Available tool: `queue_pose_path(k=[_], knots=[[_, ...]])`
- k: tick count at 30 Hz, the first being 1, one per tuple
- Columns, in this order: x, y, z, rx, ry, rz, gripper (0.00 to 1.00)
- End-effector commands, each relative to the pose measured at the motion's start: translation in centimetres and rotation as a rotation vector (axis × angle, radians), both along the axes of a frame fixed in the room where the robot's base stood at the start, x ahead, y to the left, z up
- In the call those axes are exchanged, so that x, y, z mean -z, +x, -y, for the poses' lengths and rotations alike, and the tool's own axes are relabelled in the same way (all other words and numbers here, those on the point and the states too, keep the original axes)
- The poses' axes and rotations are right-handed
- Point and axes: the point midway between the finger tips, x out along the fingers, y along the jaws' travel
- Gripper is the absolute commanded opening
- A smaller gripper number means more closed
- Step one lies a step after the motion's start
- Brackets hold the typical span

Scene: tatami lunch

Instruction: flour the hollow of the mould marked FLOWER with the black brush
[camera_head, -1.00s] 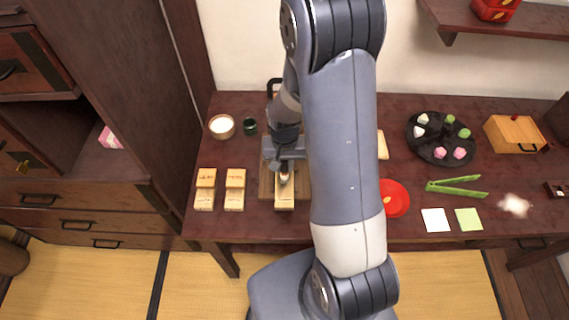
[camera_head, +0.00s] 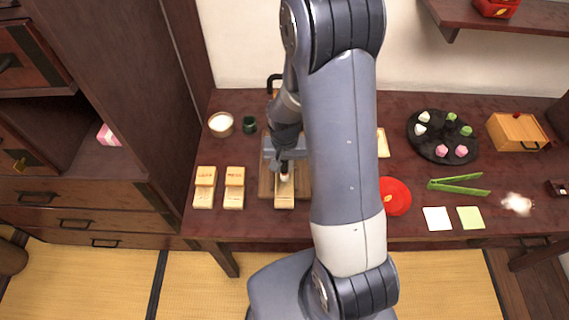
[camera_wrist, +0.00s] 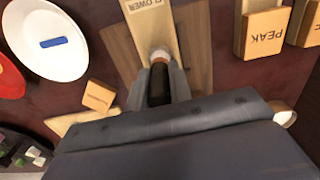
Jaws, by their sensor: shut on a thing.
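My gripper (camera_wrist: 158,88) is shut on the black brush (camera_wrist: 158,84), which also shows in the head view (camera_head: 284,170). The brush has a copper-coloured ferrule and pale bristles pointing away from the gripper. The bristles are at the pale wooden mould marked FLOWER (camera_wrist: 150,25). That mould lies on a brown board (camera_wrist: 196,40) and also shows in the head view (camera_head: 284,200). The brush and gripper cover part of the mould, so its hollow is not clearly visible. I cannot tell whether the bristles touch it.
A mould marked PEAK (camera_wrist: 262,35) stands beside the board. In the head view, a bowl of white powder (camera_head: 221,123) and a dark green cup (camera_head: 249,125) stand behind. A red plate (camera_head: 395,197), green tongs (camera_head: 458,186) and black sweets tray (camera_head: 440,138) are right.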

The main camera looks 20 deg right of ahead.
Motion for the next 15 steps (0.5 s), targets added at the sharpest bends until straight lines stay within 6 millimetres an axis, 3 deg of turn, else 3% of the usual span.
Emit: queue_pose_path(k=[15], knots=[[0.87,0.0,0.0,0.0,0.0,0.0,0.0]])
